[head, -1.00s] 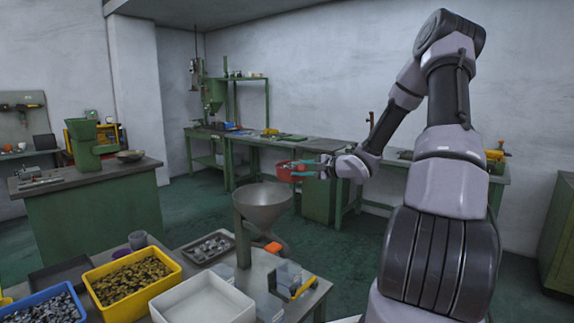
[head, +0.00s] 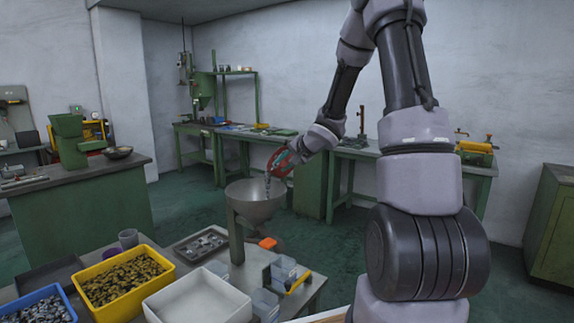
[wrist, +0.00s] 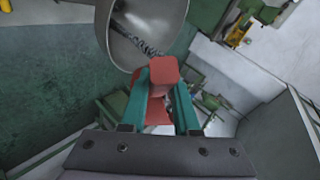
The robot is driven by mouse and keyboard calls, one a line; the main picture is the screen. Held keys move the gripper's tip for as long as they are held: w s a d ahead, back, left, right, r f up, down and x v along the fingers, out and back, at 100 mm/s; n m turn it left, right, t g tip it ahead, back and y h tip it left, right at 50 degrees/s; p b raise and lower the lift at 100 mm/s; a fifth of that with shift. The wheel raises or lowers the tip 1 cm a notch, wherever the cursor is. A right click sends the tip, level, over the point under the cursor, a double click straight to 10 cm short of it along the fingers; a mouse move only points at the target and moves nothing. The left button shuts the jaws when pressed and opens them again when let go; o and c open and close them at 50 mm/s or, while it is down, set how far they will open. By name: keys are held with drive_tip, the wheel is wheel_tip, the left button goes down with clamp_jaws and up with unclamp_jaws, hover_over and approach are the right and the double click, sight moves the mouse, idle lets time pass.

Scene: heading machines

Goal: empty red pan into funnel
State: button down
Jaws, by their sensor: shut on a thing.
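The red pan (head: 279,163) is tipped steeply above the right side of the grey metal funnel (head: 250,203). A thin stream of small dark metal pieces (head: 267,186) falls from the pan into the funnel. My gripper (head: 294,153) is shut on the pan, above and to the right of the funnel. In the wrist view the teal fingers (wrist: 161,98) clamp the red pan (wrist: 164,70), and the pieces run down inside the funnel bowl (wrist: 151,20). The pan's inside is hidden, so I cannot tell how much is left in it.
The funnel stands on a post at the bench's far edge. Nearby are a dark tray (head: 201,245), a yellow bin (head: 88,272) of brass-coloured pieces, a white bin (head: 197,300), a blue bin (head: 68,306) and clear boxes (head: 284,269). Floor behind the funnel is open.

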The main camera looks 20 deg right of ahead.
drive_tip(key=shift+a+f+n+h, duration=0.4)
drive_tip(key=shift+a+n+h, duration=0.25)
drive_tip(key=shift+h, duration=0.3)
drive_tip(key=shift+a+f+n+h, duration=0.5)
drive_tip(key=shift+a+h, duration=0.3)
drive_tip(key=shift+h, duration=0.2)
drive_tip(key=shift+a+f+n+h, duration=0.35)
drive_tip(key=shift+a+n+h, duration=0.3)
drive_tip(key=shift+h, duration=0.3)
drive_tip(key=shift+s, duration=0.15)
